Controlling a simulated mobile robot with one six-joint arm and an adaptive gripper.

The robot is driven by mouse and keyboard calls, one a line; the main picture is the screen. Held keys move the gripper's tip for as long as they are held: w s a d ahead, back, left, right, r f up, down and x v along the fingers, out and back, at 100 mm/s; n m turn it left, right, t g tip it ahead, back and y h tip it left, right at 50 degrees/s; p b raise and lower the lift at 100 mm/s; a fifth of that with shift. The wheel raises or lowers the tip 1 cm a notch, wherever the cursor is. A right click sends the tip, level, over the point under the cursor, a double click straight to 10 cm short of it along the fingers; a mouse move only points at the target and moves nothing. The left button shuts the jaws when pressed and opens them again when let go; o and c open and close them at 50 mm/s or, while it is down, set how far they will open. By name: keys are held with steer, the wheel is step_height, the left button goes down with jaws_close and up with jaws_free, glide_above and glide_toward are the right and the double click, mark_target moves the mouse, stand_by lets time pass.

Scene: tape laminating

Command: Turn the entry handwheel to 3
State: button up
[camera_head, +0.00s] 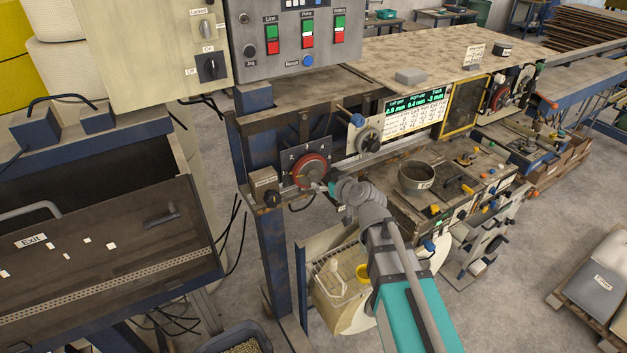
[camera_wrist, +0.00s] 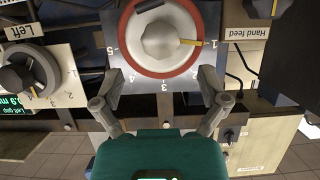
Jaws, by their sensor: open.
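The handwheel, with a red rim and grey hub, is on a dark plate in the head view (camera_head: 310,171) and fills the top of the wrist view (camera_wrist: 160,35). The numbers 1 to 5 are around it, and 3 is at the bottom in the wrist view. A yellow pointer (camera_wrist: 193,42) on its right side points at 1. No label naming this wheel "entry" is readable. My gripper (camera_wrist: 160,84) is open, with one finger on each side of the wheel's lower part. I cannot tell whether the fingers touch it. In the head view my gripper (camera_head: 335,186) is at the wheel's lower right.
A grey knob labelled Left (camera_wrist: 25,78) is beside it in the wrist view, with a green readout below. A Hand feed label (camera_wrist: 247,33) is at the right. In the head view, a dark pot (camera_head: 416,178) stands on the bench, right of my arm.

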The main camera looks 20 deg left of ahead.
mark_target(317, 177)
steer(key=b+x, duration=0.2)
steer(key=x, duration=0.5)
steer(key=shift+r, duration=0.1)
steer(key=c, duration=1)
steer(key=shift+a, duration=0.15)
steer(key=shift+c, duration=0.7)
steer(key=shift+d, duration=0.2)
